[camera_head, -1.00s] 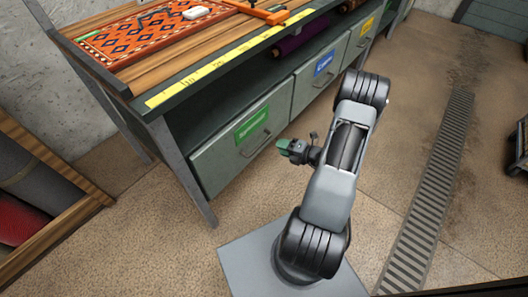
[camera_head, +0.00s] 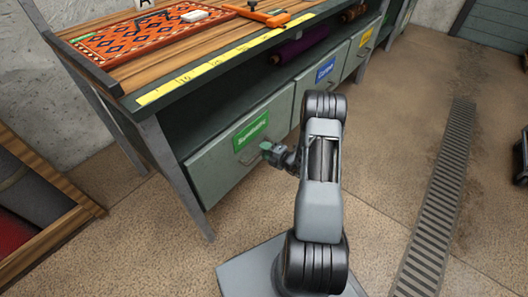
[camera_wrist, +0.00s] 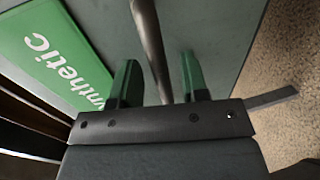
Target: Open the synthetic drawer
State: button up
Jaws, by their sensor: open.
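The synthetic drawer (camera_head: 216,170) is the grey-green drawer at the near end of the workbench, with a green label (camera_head: 250,132), and its front looks flush with the bench. The label's word "Synthetic" is partly readable in the wrist view (camera_wrist: 55,62). The drawer's metal bar handle (camera_wrist: 150,45) runs between the two green fingertips of my gripper (camera_wrist: 158,80) in the wrist view. The fingers are apart, with a gap on each side of the bar. In the head view, my gripper (camera_head: 267,149) is at the drawer front and hides part of the handle.
Two more labelled drawers, blue (camera_head: 325,70) and yellow (camera_head: 366,38), continue along the bench. A patterned rug (camera_head: 150,42) lies on the benchtop (camera_head: 210,50). A wooden-framed rack (camera_head: 75,218) stands at left. Floor in front of the drawer is clear up to my base.

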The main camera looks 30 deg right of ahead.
jog(key=shift+w+a+f, duration=0.15)
jog(key=shift+w+a, duration=0.15)
jog(key=shift+w, duration=0.35)
grip_shut()
jog(key=shift+d, duration=0.1)
